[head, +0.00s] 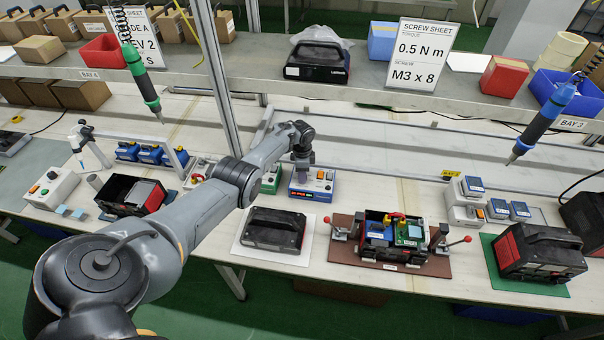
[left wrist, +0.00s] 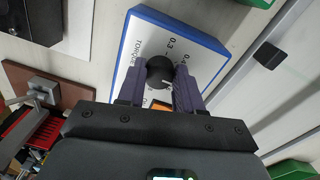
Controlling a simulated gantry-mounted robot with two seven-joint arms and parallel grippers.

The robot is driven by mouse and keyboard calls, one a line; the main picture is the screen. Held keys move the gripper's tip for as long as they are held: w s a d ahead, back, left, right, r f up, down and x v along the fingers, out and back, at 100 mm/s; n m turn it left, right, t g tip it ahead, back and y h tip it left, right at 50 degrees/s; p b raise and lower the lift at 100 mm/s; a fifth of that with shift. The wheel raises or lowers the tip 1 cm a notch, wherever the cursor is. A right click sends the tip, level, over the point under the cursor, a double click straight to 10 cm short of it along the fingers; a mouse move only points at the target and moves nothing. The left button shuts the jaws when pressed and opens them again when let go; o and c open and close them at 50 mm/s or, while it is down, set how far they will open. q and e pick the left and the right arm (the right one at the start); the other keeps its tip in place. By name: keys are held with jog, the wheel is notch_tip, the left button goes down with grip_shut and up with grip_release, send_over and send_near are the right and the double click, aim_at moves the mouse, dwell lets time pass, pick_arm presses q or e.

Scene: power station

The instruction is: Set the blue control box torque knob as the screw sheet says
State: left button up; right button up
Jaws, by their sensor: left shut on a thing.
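The blue control box (head: 325,184) stands on the bench with a white front panel, near the middle of the head view. It also shows in the left wrist view (left wrist: 207,47), with a round black torque knob (left wrist: 160,70) and a printed scale where 0.3 is legible; other numbers are partly hidden by the fingers. My left gripper (head: 300,168) reaches down to the box, and its fingers (left wrist: 159,80) are closed on both sides of the knob. The knob's pointer setting cannot be read surely. The screw sheet (head: 421,55) on the shelf reads torque 0.5 N m, screw M3 x 8.
A second sheet (head: 137,30) at the left is partly hidden. A green box (head: 271,179) stands just left of the blue one. A black case (head: 272,232) on a white mat and an open case in a brown fixture (head: 343,249) lie in front. A blue screwdriver (head: 540,122) hangs at right.

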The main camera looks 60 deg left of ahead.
pick_arm(q)
jog(key=o, duration=1)
jog(key=shift+o, duration=0.2)
notch_tip(320, 180, up, 11)
jog(key=p, duration=0.5)
jog(key=shift+w+a, duration=0.15)
jog(key=shift+a, duration=0.1)
jog(key=shift+f, duration=0.15)
